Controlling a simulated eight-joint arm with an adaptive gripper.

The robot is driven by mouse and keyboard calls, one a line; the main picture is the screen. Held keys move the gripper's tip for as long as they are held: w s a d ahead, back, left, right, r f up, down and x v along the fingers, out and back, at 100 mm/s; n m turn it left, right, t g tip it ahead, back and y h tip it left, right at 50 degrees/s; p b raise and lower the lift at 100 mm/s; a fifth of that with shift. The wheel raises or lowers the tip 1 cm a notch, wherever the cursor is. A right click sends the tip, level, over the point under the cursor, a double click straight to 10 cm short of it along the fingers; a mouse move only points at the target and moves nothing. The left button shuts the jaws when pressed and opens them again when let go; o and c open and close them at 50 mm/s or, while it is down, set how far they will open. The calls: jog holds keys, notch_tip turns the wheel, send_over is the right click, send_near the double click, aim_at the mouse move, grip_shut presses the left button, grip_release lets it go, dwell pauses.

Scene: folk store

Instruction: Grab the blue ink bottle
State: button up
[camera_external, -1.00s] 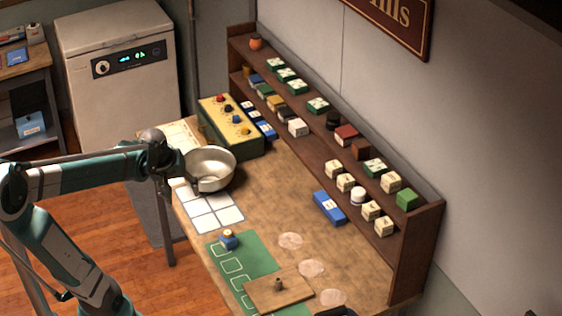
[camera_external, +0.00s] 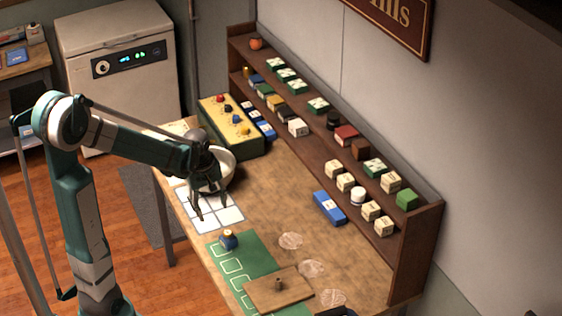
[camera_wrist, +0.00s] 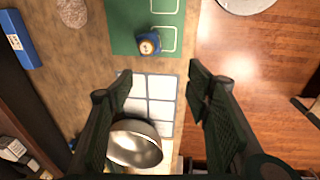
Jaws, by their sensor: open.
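The blue ink bottle (camera_external: 228,240) is small, with a pale yellowish top. It stands on the near end of the green mat (camera_external: 252,258), beside the white tiled sheet (camera_external: 222,216). In the wrist view the bottle (camera_wrist: 149,44) shows at upper middle, on the green mat (camera_wrist: 124,24). My gripper (camera_external: 211,207) is open and empty, pointing down above the tiled sheet, apart from the bottle. In the wrist view its two fingers (camera_wrist: 158,84) are spread wide, and the bottle lies beyond their tips.
A metal bowl (camera_external: 228,165) stands on the table close behind my gripper. A yellow-topped box (camera_external: 222,112) with several coloured knobs is farther back. A wooden board (camera_external: 265,292) lies on the mat. A blue box (camera_external: 329,208) is by the shelf (camera_external: 420,235).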

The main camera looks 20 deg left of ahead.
aim_at(228, 232)
jog(key=w+d+f+n, duration=0.1)
jog(key=f, duration=0.2)
jog(key=d+f+n+g, duration=0.1)
jog(key=d+f, duration=0.1)
jog(key=f, duration=0.1)
jog(key=w+d+f, duration=0.1)
jog(key=f, duration=0.2)
jog(key=shift+w+d+f+n+g, duration=0.1)
jog(key=shift+w+d+n+g, duration=0.05)
jog(key=shift+w+n+g, duration=0.2)
jog(key=shift+f, duration=0.15)
jog(key=shift+f+b, duration=0.35)
jog(key=shift+f, duration=0.8)
jog(key=shift+f, duration=2.6)
jog(key=shift+c, duration=0.3)
jog(key=c, duration=0.9)
